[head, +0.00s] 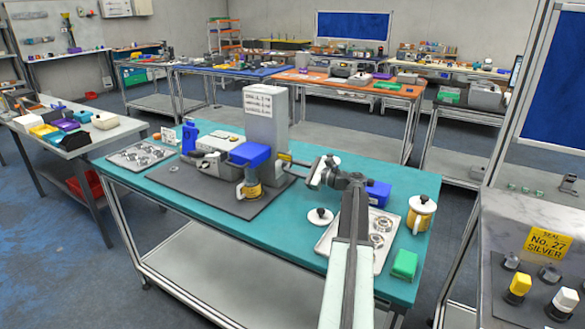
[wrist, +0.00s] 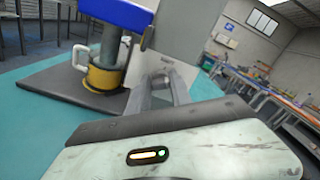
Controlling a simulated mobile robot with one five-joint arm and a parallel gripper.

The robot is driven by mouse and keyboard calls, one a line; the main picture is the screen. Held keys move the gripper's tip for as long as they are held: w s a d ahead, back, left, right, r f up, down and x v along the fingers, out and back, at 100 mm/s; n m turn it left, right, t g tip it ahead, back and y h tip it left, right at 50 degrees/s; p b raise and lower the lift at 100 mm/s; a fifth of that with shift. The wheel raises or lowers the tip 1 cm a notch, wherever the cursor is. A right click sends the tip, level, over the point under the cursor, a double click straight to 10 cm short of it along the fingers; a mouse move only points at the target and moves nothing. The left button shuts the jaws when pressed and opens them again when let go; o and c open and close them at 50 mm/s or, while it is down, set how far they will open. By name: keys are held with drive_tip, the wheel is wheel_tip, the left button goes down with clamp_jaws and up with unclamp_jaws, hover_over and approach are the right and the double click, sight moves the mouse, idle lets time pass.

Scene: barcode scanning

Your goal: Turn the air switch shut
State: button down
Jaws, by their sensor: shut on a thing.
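A grey press column (head: 274,105) with a white label stands on a dark mat on the teal table. My gripper (head: 290,164) reaches to the lower right side of the column. In the wrist view my gripper (wrist: 160,84) is shut at the column's pale face (wrist: 188,42), just below a small printed label. It is shut on the air switch there, which is mostly hidden by the fingers, so its turn angle cannot be told. A yellow mug-like jar (head: 249,189) sits under the blue press head (head: 250,154); the jar also shows in the wrist view (wrist: 101,75).
A metal tray (head: 330,238) with round parts, a white lid (head: 320,216), a blue bin (head: 377,194), a yellow-and-white mug (head: 421,214) and a green box (head: 404,263) stand near my arm. Another tray (head: 140,155) and a grey machine lie left.

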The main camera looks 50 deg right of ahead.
drive_tip(key=n, duration=0.5)
drive_tip(key=shift+a+f+n, duration=0.2)
drive_tip(key=shift+n, duration=0.1)
drive_tip(key=n, duration=0.5)
drive_tip(key=shift+s+f+n, duration=0.1)
drive_tip(key=shift+n, duration=0.2)
drive_tip(key=c, duration=1.2)
unclamp_jaws()
drive_tip(key=shift+s, duration=0.1)
drive_tip(key=v, duration=0.7)
drive_tip(key=shift+s+d, duration=0.15)
drive_tip(key=shift+s, duration=0.15)
